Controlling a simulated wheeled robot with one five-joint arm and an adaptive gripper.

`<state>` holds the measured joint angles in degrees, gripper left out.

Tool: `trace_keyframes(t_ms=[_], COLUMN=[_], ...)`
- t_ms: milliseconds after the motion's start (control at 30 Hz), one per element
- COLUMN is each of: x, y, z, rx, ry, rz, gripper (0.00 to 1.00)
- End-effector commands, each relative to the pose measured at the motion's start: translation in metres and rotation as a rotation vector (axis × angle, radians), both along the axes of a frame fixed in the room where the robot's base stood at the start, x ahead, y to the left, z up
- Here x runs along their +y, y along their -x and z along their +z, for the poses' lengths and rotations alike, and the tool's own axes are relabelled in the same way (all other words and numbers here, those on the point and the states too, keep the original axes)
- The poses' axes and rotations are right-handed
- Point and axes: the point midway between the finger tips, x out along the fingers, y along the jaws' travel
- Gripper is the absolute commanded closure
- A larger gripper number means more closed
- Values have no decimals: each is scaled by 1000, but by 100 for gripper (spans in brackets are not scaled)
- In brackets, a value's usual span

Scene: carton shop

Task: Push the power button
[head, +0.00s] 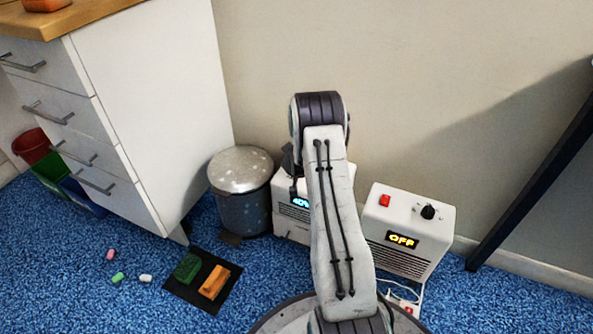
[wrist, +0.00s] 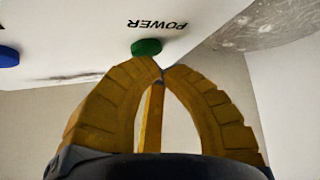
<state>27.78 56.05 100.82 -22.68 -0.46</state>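In the wrist view a round green button (wrist: 146,47) sits on a white box (wrist: 90,25), beside the word POWER, which appears upside down. My gripper (wrist: 161,72) has its yellow fingers curved together, tips meeting just below the green button. I cannot tell whether the tips touch it. A narrow yellow strip shows between the fingers. In the head view a white box with a lit display (head: 299,201) stands by the wall, partly hidden behind my arm. My fingers and the green button are hidden there.
A second white box (head: 385,222) reads OFF and has a red button (head: 385,200) and black knob (head: 428,212). A metal bin (head: 243,205) stands left of the boxes. A blue button (wrist: 8,56) shows in the wrist view. Sponges lie on a black mat (head: 233,271).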

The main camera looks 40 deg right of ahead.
Motion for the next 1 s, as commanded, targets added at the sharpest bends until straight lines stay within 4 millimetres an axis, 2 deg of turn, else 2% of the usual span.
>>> trace_keyframes(t_ms=[567,1000], x=[0,0], y=[0,0], z=[9,44], rx=[-1,-1], ry=[0,0], rz=[0,0], gripper=[100,100])
